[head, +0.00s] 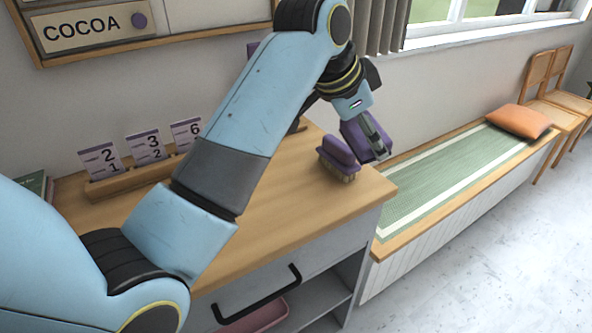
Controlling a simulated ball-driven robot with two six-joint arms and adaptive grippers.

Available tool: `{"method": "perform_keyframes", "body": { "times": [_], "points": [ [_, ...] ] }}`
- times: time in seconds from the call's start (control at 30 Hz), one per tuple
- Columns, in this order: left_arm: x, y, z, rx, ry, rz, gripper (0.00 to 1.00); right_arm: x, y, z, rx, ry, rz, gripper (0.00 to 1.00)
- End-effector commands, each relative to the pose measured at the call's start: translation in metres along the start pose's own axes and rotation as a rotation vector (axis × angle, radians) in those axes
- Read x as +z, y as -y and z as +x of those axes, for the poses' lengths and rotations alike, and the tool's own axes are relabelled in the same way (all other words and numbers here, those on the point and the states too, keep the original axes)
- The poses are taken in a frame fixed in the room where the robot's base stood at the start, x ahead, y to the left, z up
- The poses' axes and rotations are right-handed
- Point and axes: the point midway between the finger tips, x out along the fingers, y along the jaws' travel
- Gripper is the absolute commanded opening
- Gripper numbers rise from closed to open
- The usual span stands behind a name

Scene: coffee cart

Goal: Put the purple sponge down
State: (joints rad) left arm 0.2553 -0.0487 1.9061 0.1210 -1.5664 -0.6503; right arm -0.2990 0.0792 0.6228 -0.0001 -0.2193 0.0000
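My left arm crosses the view from the lower left, and its gripper (372,143) is over the right end of the wooden counter (260,215). The gripper points down and is shut on the purple sponge (354,136), a purple block partly hidden by the dark fingers. I cannot tell whether the sponge's lower end touches the counter. A purple brush (338,157) with tan bristles sits on the counter just left of the sponge, very close to it. My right gripper is not in view.
A wooden holder (130,180) with several number cards stands at the counter's back left. The counter's right edge is near the gripper. A bench with a green mat (440,185) and orange cushion (518,121) lies beyond. A pink tray (255,318) is on the shelf below.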

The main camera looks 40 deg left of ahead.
Motion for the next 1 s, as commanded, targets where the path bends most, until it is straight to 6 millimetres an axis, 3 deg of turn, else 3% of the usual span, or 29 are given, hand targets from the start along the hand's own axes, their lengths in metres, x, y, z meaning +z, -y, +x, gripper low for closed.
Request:
{"method": "perform_keyframes", "body": {
  "times": [0.03, 0.2, 0.57, 0.67, 1.0],
  "points": [
    [0.001, -0.003, -0.001, 0.046, 0.065, -0.058, 0.59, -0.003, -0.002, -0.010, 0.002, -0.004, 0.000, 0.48],
    [0.015, -0.018, 0.000, 0.130, 0.187, -0.199, 0.59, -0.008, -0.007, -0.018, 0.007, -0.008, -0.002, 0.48],
    [0.021, -0.018, 0.002, 0.137, 0.196, -0.211, 0.59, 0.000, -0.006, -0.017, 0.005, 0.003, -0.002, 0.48],
    [0.036, -0.009, 0.005, 0.135, 0.199, -0.210, 0.59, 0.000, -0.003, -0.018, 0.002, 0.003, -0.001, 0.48],
    [0.113, 0.038, 0.025, 0.135, 0.199, -0.210, 0.59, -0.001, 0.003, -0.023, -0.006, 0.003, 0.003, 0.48]
  ]
}}
